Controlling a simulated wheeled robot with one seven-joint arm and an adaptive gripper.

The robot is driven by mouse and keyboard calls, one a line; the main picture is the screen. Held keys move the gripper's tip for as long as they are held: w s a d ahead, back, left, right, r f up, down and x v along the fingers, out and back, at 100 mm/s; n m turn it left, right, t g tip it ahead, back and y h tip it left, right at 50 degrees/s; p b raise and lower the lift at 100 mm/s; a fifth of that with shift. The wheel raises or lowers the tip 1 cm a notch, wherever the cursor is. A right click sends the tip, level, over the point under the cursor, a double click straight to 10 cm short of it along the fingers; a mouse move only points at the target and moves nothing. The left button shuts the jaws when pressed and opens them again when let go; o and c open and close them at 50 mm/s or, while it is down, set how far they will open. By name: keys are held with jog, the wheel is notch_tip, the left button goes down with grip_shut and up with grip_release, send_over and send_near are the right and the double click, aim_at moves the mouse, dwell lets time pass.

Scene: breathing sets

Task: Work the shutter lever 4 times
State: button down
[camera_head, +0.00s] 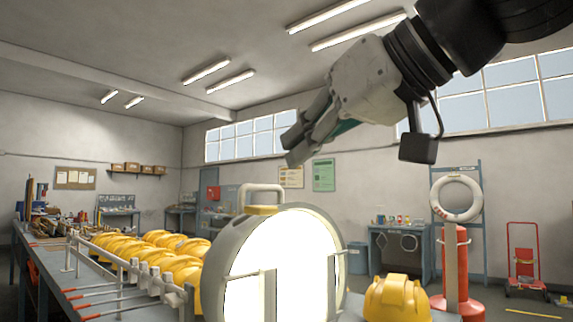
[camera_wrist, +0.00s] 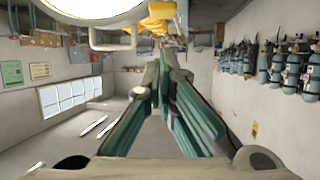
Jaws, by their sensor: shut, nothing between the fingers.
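A large round signal lamp (camera_head: 290,255) with a bright white face stands at the front centre. A pale looped handle (camera_head: 262,188) rises from a yellowish base on its top. A thin upright bar (camera_head: 269,292) stands before the face, with another piece at its right edge; I cannot tell which part is the shutter lever. My gripper (camera_head: 298,143) is shut and empty, in the air above the lamp and apart from it. In the wrist view, the fingers (camera_wrist: 162,62) point toward the upturned room, and the lamp (camera_wrist: 95,8) shows at the top edge.
Rows of yellow helmets (camera_head: 178,262) and a white rail (camera_head: 125,268) lie left of the lamp. Another yellow helmet (camera_head: 396,298) and a red cylinder (camera_head: 465,275) stand to the right. The air around my gripper is clear.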

jog(key=shift+r+v, duration=0.2)
jog(key=shift+v, duration=1)
jog(key=shift+r+v, duration=0.2)
jog(key=shift+v, duration=0.95)
jog(key=shift+w+a, duration=0.1)
jog(key=shift+w, duration=0.05)
